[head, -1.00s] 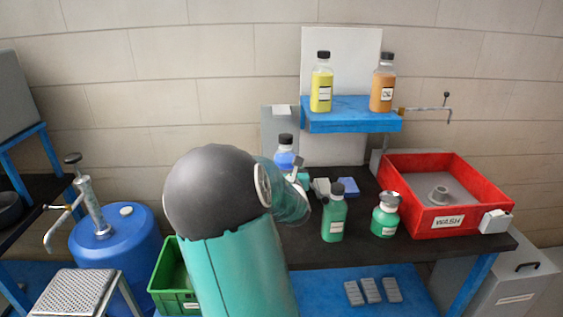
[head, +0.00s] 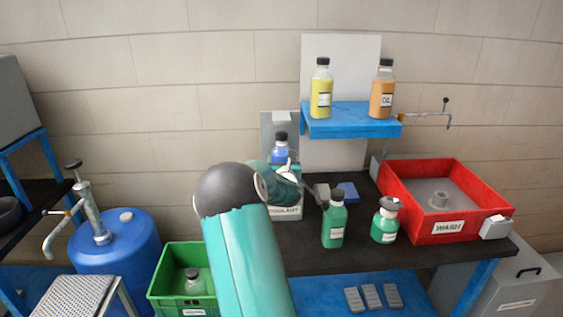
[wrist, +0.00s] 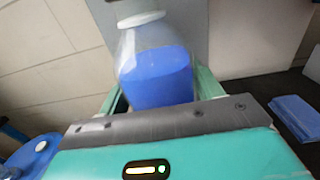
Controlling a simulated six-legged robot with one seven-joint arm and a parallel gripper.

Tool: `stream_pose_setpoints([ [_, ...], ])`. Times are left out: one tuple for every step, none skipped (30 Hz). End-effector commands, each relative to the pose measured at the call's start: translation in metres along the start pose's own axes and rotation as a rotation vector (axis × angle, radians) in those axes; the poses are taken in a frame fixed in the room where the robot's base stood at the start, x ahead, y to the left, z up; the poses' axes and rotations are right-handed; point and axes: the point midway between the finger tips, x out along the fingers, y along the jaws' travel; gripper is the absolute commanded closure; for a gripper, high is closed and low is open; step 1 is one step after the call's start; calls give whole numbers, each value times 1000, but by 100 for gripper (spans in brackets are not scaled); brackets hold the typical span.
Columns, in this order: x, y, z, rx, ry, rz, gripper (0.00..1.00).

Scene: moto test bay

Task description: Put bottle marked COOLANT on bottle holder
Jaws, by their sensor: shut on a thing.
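The bottle with blue liquid and a black cap (head: 281,152) is upright in my gripper (head: 284,171), with its lower part hidden by my arm in the head view. In the wrist view the blue bottle (wrist: 156,72) sits between the green fingers of my gripper (wrist: 160,88), which is shut on it. The bottle holder (head: 287,213) is a pale box with a label that seems to read COOLANT, on the bench below my gripper. A grey panel (head: 268,128) rises behind it. Whether the bottle touches the holder is hidden.
Two green bottles (head: 335,222) (head: 385,222) stand close right of my gripper. A blue shelf (head: 350,127) holds yellow and orange bottles. The red WASH tray (head: 443,228) is at the right. A green crate (head: 180,285) is at the lower left, a blue cloth (head: 348,190) behind.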

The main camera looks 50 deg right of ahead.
Motion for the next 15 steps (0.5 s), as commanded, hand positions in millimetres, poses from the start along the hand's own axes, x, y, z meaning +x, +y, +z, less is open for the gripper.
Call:
stream_pose_setpoints([
  [0,0,0,0,-6,0,78],
  [0,0,-1,0,-7,1,78],
  [0,0,-1,0,-8,1,78],
  [0,0,0,0,-8,1,78],
  [0,0,0,0,-8,1,78],
  [0,0,0,0,-8,1,78],
  [0,0,0,0,-8,1,78],
  [0,0,0,0,-7,1,78],
  [0,0,-1,0,-7,1,78],
  [0,0,-2,0,-7,1,78],
  [0,0,-3,0,-7,1,78],
  [0,0,-5,0,-3,0,33],
  [0,0,-5,0,-3,0,27],
  [0,0,-5,0,-3,0,21],
  [0,0,-5,0,-3,0,13],
])
